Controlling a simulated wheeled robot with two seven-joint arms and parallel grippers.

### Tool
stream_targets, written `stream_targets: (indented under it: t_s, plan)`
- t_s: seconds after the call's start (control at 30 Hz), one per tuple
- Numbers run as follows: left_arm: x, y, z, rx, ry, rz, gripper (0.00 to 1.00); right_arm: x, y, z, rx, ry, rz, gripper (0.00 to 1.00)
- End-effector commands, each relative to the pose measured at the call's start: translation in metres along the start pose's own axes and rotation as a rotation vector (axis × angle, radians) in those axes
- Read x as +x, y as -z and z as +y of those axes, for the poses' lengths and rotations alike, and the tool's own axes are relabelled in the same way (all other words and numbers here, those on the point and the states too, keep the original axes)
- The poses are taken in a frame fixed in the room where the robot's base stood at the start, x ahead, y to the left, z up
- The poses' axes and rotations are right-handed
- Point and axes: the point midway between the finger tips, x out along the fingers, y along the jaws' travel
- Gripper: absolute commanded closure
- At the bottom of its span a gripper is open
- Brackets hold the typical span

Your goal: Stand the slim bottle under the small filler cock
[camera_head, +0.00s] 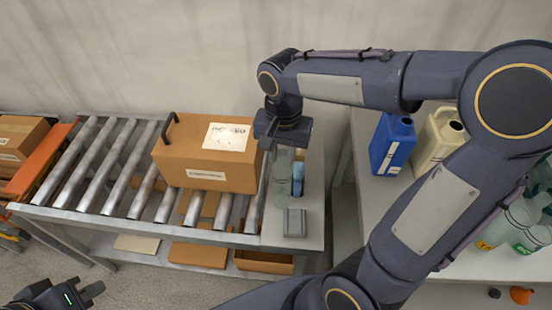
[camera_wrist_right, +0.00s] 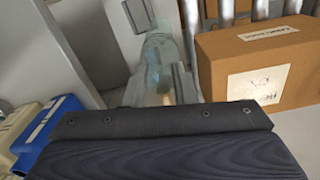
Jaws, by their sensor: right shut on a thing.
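My right gripper (camera_head: 283,146) reaches down over the bench end at the right of the conveyor. It is shut on a slim, translucent grey-green bottle (camera_head: 283,178), which appears upright. In the right wrist view the bottle (camera_wrist_right: 160,52) sits between the two fingers (camera_wrist_right: 160,92). Whether its base touches the surface is unclear. My left gripper (camera_head: 84,294) is at the lower left, empty, with its fingers apart. I cannot make out the small filler cock in either view.
A cardboard box (camera_head: 190,150) stands on the roller conveyor (camera_head: 110,165), close left of the bottle. A blue item (camera_head: 298,180) is just right of it. A small grey plate (camera_head: 295,222) lies in front. Blue (camera_head: 392,143) and cream (camera_head: 437,140) jugs stand on the right bench.

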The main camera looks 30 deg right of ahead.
Motion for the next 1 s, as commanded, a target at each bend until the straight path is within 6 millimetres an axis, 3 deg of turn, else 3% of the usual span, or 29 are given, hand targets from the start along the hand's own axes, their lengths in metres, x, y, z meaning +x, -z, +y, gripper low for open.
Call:
stream_targets:
  t_s: [0.2,0.37,0.57,0.97,1.0]
  plan:
    - [-0.003,0.001,0.001,0.0,0.0,0.0,1.0,0.029,0.018,-0.017,0.001,-0.001,-0.001,1.0]
    - [-0.004,0.002,0.002,0.0,0.0,0.0,1.0,0.04,0.023,-0.022,0.0,-0.001,-0.001,1.0]
    - [-0.004,0.002,0.002,0.0,0.0,0.0,1.0,0.067,0.024,-0.023,0.0,-0.001,-0.002,1.0]
    - [0.0,0.0,0.0,0.0,0.0,0.0,1.0,0.074,0.024,-0.023,0.0,0.001,0.0,1.0]
    - [-0.002,0.001,0.001,0.0,0.0,0.0,1.0,0.072,0.024,-0.023,0.0,0.001,0.0,0.72]
